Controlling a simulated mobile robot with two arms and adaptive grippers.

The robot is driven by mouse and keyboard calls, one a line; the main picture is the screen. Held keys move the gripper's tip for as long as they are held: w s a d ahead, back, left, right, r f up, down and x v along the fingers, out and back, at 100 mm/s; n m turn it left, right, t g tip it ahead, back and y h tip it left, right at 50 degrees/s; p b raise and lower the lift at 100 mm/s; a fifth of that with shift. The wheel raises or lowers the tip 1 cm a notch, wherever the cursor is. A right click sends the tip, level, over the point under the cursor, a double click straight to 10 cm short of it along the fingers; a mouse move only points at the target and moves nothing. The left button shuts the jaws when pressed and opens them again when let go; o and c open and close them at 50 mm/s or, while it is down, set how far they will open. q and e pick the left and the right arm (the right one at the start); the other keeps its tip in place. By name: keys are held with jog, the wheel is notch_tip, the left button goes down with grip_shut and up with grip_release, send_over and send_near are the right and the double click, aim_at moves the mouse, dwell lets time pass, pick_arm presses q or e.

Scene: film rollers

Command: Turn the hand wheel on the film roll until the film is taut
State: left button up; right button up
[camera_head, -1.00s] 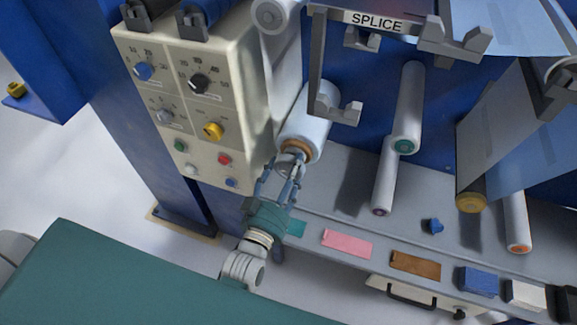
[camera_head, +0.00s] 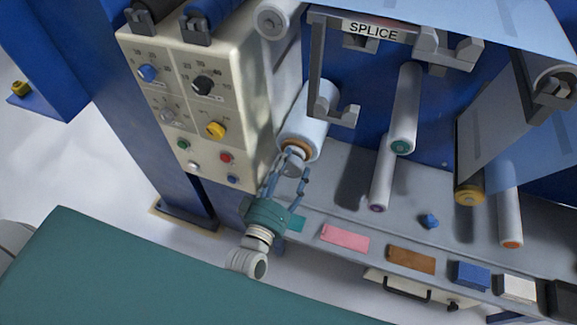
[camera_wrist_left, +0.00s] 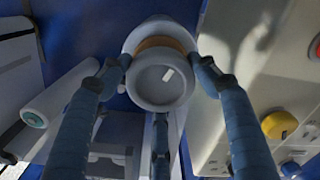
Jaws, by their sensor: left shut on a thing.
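The film roll (camera_head: 305,125) is a pale roller with a tan core ring, standing out from the machine right of the control panel. Its grey hand wheel (camera_head: 293,163) is on the near end, and it also shows in the left wrist view (camera_wrist_left: 158,85) with a small white mark on its face. My left gripper (camera_head: 290,171) is shut on the hand wheel, with fingers at both sides of its rim and another below. Pale blue film (camera_head: 520,25) spans the top right, above the splice unit. My right gripper is not in view.
The beige control panel (camera_head: 205,110) with knobs and buttons stands close left of the gripper. White rollers (camera_head: 404,110) stick out to the right. A grey ledge (camera_head: 350,205) below carries a small blue piece (camera_head: 429,221); colored pads (camera_head: 345,238) line its front.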

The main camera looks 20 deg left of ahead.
pick_arm(q)
jog(key=shift+s+f, duration=0.1)
jog(key=shift+f, duration=0.2)
jog(key=o, duration=1.1)
jog(key=shift+o, duration=0.2)
jog(key=shift+r, duration=0.1)
jog(key=s, duration=1.2)
jog(key=shift+a, duration=0.15)
